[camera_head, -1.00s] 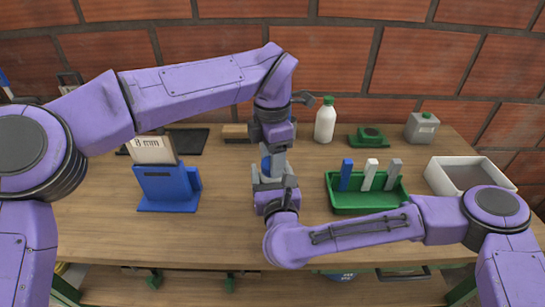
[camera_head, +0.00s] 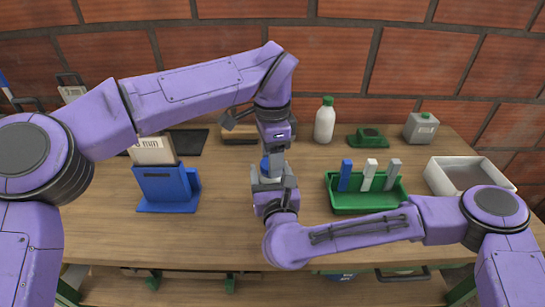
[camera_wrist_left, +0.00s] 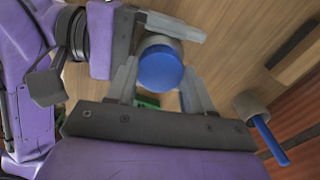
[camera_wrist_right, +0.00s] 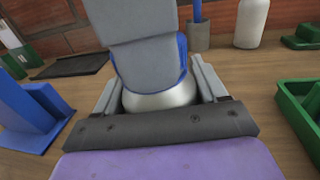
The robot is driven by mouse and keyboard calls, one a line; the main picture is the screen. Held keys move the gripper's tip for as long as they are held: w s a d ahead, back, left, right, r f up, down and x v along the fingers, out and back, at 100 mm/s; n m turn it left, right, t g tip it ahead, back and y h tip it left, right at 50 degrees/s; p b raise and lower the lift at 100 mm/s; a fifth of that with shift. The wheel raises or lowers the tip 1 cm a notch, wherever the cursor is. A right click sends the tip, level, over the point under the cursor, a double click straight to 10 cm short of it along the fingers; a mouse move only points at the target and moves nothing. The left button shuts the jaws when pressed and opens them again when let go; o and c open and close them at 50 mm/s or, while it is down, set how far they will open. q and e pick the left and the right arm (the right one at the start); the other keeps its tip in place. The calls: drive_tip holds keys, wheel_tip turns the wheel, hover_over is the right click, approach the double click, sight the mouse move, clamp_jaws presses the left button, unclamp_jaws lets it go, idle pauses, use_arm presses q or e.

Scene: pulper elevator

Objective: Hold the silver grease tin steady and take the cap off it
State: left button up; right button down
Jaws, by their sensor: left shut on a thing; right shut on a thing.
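The silver grease tin (camera_wrist_right: 160,96) stands upright between the fingers of my right gripper (camera_wrist_right: 160,92), which is shut around its body. Its blue cap (camera_wrist_left: 160,68) sits on top of it; a sliver of the cap (camera_head: 265,163) shows in the head view. My left gripper (camera_head: 272,164) points straight down from above, shut on the cap, with one finger on each side in the left wrist view (camera_wrist_left: 160,76). In the head view my right gripper (camera_head: 273,180) is just below it. The grippers hide most of the tin there. I cannot tell whether the cap is loose.
A blue holder (camera_head: 168,190) stands left of the grippers. A green tray (camera_head: 365,204) with upright blocks is at the right, with a white bin (camera_head: 480,168) beyond. Behind are a white bottle (camera_head: 325,122) and a grey can (camera_head: 421,127).

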use_arm(q)
drive_tip(key=shift+n, duration=0.9)
drive_tip(key=shift+a, duration=0.1)
drive_tip(key=shift+r, duration=0.15)
drive_tip(key=shift+r, duration=1)
drive_tip(key=shift+r, duration=2)
use_arm(e)
unclamp_jaws()
